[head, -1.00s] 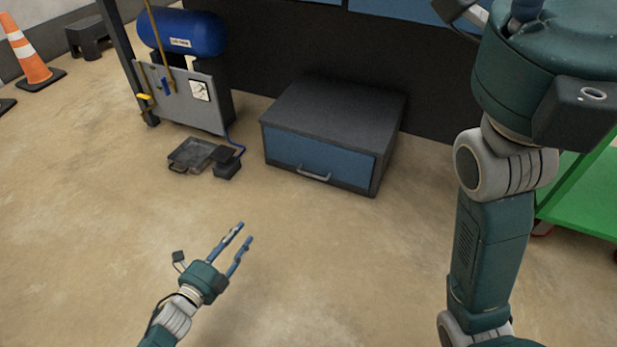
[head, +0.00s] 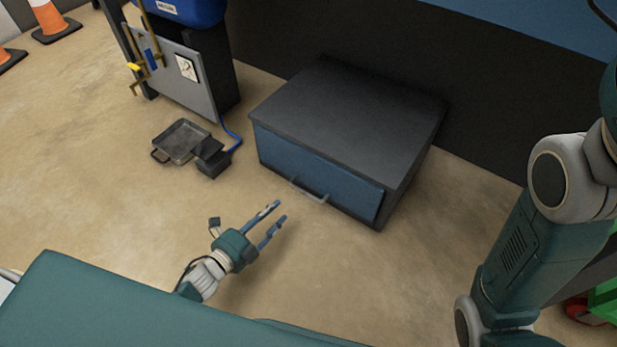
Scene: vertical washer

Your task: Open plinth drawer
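The plinth drawer is a low dark grey box (head: 350,115) on the floor with a blue drawer front (head: 325,180). The drawer front sits flush in the box, so it looks closed.
A metal tray (head: 181,141) and a small black pedal-like block (head: 212,158) with a blue hose lie left of the box. A grey panel stand (head: 178,75) is behind them. Orange cones (head: 49,18) stand far left. The floor before the drawer is clear.

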